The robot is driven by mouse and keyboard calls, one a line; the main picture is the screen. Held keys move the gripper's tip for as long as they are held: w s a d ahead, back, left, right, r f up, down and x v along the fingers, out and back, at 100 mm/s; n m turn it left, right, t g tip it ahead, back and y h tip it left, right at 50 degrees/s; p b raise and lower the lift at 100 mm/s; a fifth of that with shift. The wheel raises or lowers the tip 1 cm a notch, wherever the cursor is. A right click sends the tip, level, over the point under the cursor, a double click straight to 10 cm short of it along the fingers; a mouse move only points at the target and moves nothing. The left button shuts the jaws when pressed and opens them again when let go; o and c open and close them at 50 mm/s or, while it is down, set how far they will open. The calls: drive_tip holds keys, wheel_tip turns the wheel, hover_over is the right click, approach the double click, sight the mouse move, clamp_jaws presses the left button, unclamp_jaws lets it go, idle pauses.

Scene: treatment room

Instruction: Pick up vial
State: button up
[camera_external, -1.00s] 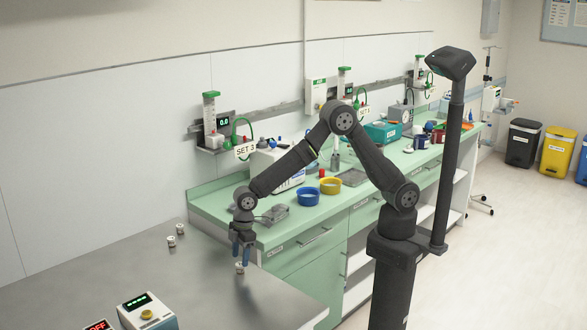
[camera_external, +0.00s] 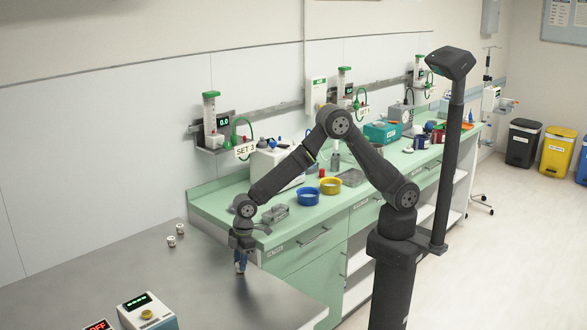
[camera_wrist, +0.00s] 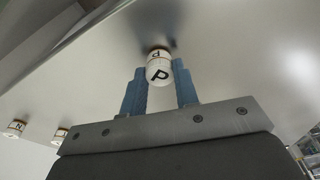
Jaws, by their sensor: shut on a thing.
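My gripper (camera_external: 240,268) is low over the grey metal table and points down. In the wrist view its two blue fingers (camera_wrist: 160,82) are shut on a small white vial (camera_wrist: 158,70) with a black "P" on its end and side. The fingers stand on either side of the vial. In the external view the fingers mostly hide this vial. I cannot tell whether it touches the table. Two similar white vials (camera_external: 176,235) stand on the table near the wall, apart from my gripper; one labelled "N" (camera_wrist: 16,127) shows in the wrist view.
The metal table (camera_external: 200,280) has clear room around my gripper. A device with a green display (camera_external: 149,312) stands at its front. A green counter (camera_external: 225,203) with blue (camera_external: 308,197) and yellow bowls (camera_external: 331,186) and a wire tray (camera_external: 275,214) lies behind and to the right.

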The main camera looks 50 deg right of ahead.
drive_tip(key=r, duration=0.4)
drive_tip(key=shift+w+d+r, duration=0.3)
drive_tip(key=shift+d, duration=0.1)
drive_tip(key=w+d+r, duration=0.5)
drive_tip(key=d+r, duration=0.1)
drive_tip(key=d, duration=0.3)
drive_tip(key=shift+w+r, duration=0.15)
drive_tip(key=shift+w, duration=0.15)
